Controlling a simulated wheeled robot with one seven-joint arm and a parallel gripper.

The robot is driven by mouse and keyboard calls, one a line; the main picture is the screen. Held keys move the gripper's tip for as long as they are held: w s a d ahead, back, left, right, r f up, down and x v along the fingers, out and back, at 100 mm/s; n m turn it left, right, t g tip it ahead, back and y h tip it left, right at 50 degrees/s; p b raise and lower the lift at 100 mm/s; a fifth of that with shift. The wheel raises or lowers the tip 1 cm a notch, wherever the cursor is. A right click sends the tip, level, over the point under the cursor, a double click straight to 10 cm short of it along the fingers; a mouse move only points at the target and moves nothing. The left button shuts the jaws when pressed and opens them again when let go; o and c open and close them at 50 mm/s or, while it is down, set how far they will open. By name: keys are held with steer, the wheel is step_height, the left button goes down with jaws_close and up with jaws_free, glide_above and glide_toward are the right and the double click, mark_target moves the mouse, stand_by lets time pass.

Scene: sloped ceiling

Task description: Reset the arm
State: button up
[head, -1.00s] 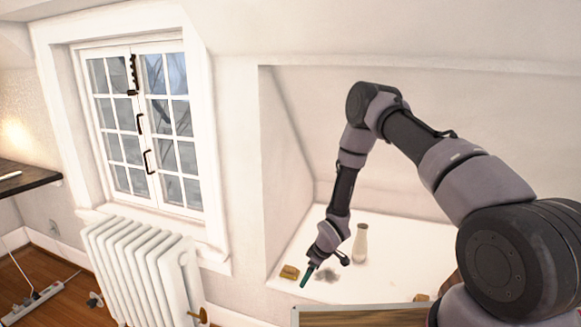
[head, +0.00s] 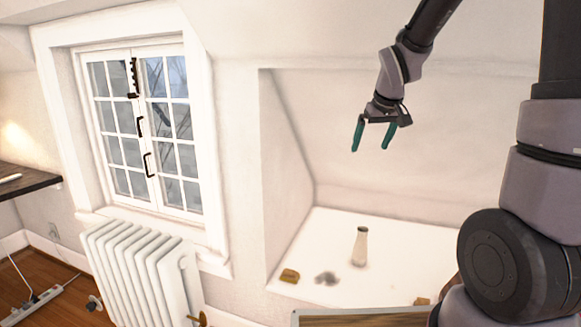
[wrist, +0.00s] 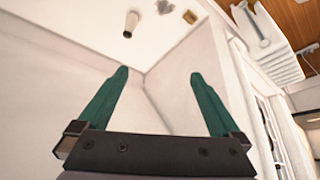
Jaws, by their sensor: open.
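My gripper (head: 372,148) has two green fingers and is open and empty. In the head view it hangs in the air above the white niche shelf (head: 400,245), fingers pointing down. In the wrist view my gripper (wrist: 158,75) has its fingers spread wide with nothing between them. My arm is raised, and its upper part runs out of the top of the head view.
On the shelf stand a pale bottle (head: 360,247), a dark grey lump (head: 327,278) and a brown block (head: 289,276). A small brown piece (head: 422,301) lies near the front edge. A window (head: 150,125) and white radiator (head: 140,270) are at left.

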steer(key=s+d+r+m, duration=0.1)
steer(key=s+r+m, duration=0.1)
steer(key=s+r, duration=0.2)
steer(key=s+r+m+t, duration=0.1)
steer(key=s+r, duration=0.3)
steer(key=s, duration=0.6)
steer(key=s+d+r+m+y, duration=0.1)
steer(key=s+r+m, duration=0.2)
steer(key=s, duration=0.5)
steer(key=shift+d+r+t, duration=0.35)
steer(key=shift+r+t, duration=0.05)
steer(key=shift+r, duration=0.4)
